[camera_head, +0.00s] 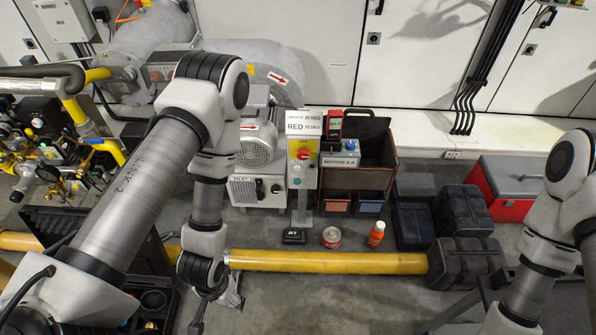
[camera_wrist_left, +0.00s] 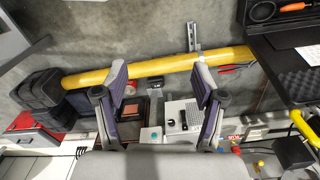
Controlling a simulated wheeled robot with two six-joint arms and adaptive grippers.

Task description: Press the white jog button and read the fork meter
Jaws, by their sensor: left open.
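The control station (camera_head: 302,165) stands on a post, with a yellow upper panel, a red button and small pale buttons below. I cannot tell for certain which is the white jog button. A red hand-held meter (camera_head: 334,124), likely the fork meter, stands above a box labelled MOTOR 6 A (camera_head: 341,158); its reading is too small to read. My left gripper (camera_head: 200,318) hangs low at the picture's bottom, left of and nearer than the station. In the left wrist view its fingers (camera_wrist_left: 160,72) are wide apart with nothing gripped. My right gripper is out of frame.
A yellow pipe (camera_head: 330,262) crosses the floor in front. A can (camera_head: 331,237), an orange bottle (camera_head: 376,234) and a small black device (camera_head: 293,236) stand behind it. Dark cases (camera_head: 465,210) and a red cooler (camera_head: 510,180) are at right; gas piping (camera_head: 60,150) is at left.

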